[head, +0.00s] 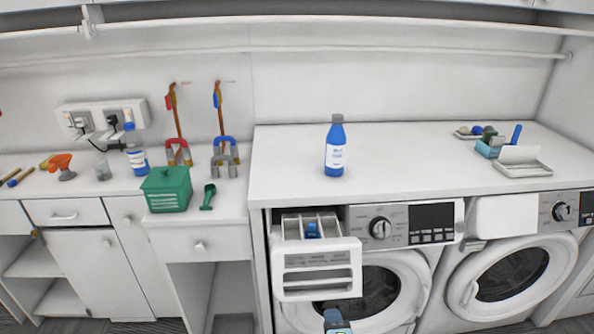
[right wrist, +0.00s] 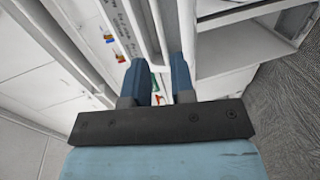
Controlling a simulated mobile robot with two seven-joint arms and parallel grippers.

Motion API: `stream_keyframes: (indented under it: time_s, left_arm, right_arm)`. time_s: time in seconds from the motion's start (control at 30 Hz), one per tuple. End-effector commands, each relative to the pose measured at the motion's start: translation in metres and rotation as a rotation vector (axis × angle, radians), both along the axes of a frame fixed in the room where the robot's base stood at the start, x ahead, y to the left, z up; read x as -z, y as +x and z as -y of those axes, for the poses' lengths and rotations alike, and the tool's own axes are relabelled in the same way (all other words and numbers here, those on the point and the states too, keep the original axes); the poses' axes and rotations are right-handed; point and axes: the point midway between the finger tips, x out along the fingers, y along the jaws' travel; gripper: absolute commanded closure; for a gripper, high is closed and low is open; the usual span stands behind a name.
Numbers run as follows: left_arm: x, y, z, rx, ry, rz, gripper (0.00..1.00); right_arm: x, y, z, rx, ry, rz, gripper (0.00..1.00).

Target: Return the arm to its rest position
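My right gripper (head: 335,318) shows at the bottom edge of the head view, low in front of the left washing machine (head: 408,290) and below its pulled-out detergent drawer (head: 318,270). In the right wrist view the two blue fingers of my right gripper (right wrist: 156,80) stand apart with nothing held between them. The rest of my right arm is mostly out of the head view. My left gripper is not in view.
The drawer juts out above my gripper, with a blue piece (head: 312,230) inside. A blue bottle (head: 336,147) stands upright on the white counter (head: 420,160). A green box (head: 167,190) and scoop (head: 208,197) are at left. The right washing machine (head: 520,275) is shut.

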Motion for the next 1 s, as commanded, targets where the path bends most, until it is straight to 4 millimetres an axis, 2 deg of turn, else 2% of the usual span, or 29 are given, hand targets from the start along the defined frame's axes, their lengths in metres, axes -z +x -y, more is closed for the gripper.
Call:
stream_keyframes:
  time_s: [0.07, 0.17, 0.3, 0.4, 0.5, 0.6, 0.7, 1.0]
  left_arm:
    - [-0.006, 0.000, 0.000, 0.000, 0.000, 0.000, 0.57]
    - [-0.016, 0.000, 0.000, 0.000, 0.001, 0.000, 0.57]
    - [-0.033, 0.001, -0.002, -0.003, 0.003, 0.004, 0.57]
    - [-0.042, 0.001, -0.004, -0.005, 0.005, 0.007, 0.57]
    - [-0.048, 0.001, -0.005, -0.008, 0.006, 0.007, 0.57]
    - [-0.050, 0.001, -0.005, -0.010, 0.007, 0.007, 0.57]
    - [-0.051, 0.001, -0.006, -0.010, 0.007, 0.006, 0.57]
    - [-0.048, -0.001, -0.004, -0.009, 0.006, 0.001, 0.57]
  right_arm:
    - [0.007, -0.015, 0.005, 0.012, 0.084, -0.056, 0.77]
    - [0.021, -0.049, 0.016, 0.047, 0.295, -0.176, 0.77]
    - [0.035, -0.112, 0.038, 0.147, 0.689, -0.352, 0.77]
    - [0.036, -0.152, 0.054, 0.234, 0.952, -0.434, 0.77]
    - [0.031, -0.183, 0.069, 0.312, 1.157, -0.477, 0.77]
    - [0.027, -0.202, 0.080, 0.368, 1.292, -0.495, 0.77]
    - [0.025, -0.211, 0.085, 0.394, 1.359, -0.501, 0.77]
    - [0.025, -0.211, 0.086, 0.398, 1.373, -0.501, 0.77]
